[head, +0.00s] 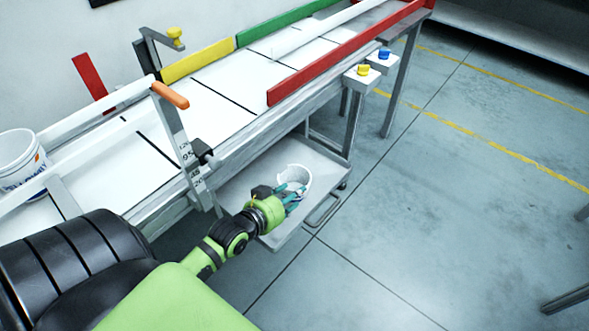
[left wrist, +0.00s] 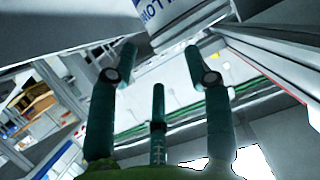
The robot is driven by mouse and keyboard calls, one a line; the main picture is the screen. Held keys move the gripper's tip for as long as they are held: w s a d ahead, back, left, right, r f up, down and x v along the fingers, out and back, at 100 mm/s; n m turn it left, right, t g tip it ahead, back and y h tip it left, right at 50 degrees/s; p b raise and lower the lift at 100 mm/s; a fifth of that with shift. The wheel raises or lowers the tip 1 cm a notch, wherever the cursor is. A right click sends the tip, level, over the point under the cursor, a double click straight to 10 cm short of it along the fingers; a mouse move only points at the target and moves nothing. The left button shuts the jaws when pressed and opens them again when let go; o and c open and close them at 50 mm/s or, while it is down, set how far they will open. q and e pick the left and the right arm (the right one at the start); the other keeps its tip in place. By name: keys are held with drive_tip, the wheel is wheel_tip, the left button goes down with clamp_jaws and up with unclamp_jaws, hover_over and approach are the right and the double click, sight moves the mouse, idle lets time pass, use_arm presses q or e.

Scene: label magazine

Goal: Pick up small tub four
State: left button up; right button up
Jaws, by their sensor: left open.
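A small white tub (head: 295,176) stands on the low grey trolley under the line; I cannot read a number on it. My left gripper (head: 290,202) is right at the near side of this tub, its teal fingers open. In the left wrist view, a white tub with blue lettering (left wrist: 165,18) shows at the top, just beyond the spread fingers of the left gripper (left wrist: 160,62). I cannot tell whether a finger touches it. My right gripper is not in view.
A larger white bucket with blue lettering (head: 20,160) stands on the line at far left. The line's frame and an upright scale post with an orange top (head: 170,95) rise close to my left arm. Button boxes (head: 362,78) sit at the line's edge.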

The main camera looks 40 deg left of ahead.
sight(296, 176)
use_arm(q)
drive_tip(key=x, duration=0.3)
drive_tip(key=shift+w+d+f, duration=0.1)
drive_tip(key=shift+w+d, duration=0.05)
drive_tip(key=b+x, duration=0.1)
drive_tip(key=x, duration=0.2)
drive_tip(key=shift+w+d+f, duration=0.15)
drive_tip(key=shift+w+f, duration=0.1)
drive_tip(key=shift+w, duration=0.2)
drive_tip(key=c, duration=0.9)
drive_tip(key=shift+c, duration=0.3)
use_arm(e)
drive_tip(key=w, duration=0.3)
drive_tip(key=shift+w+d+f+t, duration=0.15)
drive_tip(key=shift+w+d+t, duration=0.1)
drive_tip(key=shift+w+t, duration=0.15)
